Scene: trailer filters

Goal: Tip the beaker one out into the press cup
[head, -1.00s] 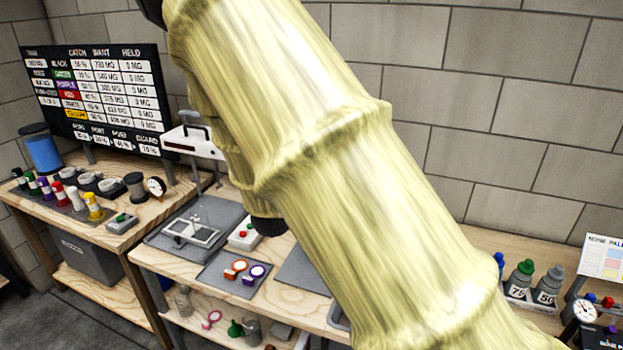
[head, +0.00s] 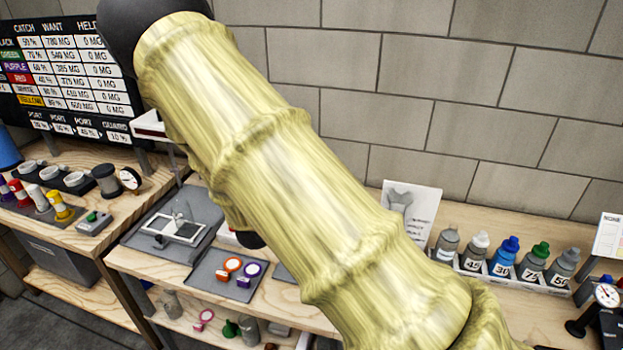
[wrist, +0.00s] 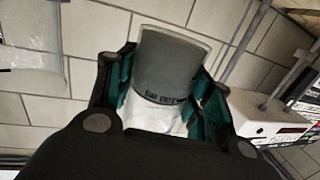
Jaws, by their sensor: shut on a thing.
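My gripper (wrist: 166,82) is shut on a beaker (wrist: 165,65) in the wrist view. The beaker is clear-walled, with a grey band, dark lettering and a pale lower part between the teal finger pads. It looks close to upright in that view, and I cannot tell its true tilt. My arm hides the gripper and beaker in the head view. I cannot make out the press cup with certainty in either view.
A dark mat (head: 228,275) with orange and purple round pieces lies on the bench. Several capped bottles (head: 505,255) stand at the right, near a gauge (head: 606,294). A white box (wrist: 265,118) and metal rods (wrist: 250,40) are close to the gripper's right in the wrist view.

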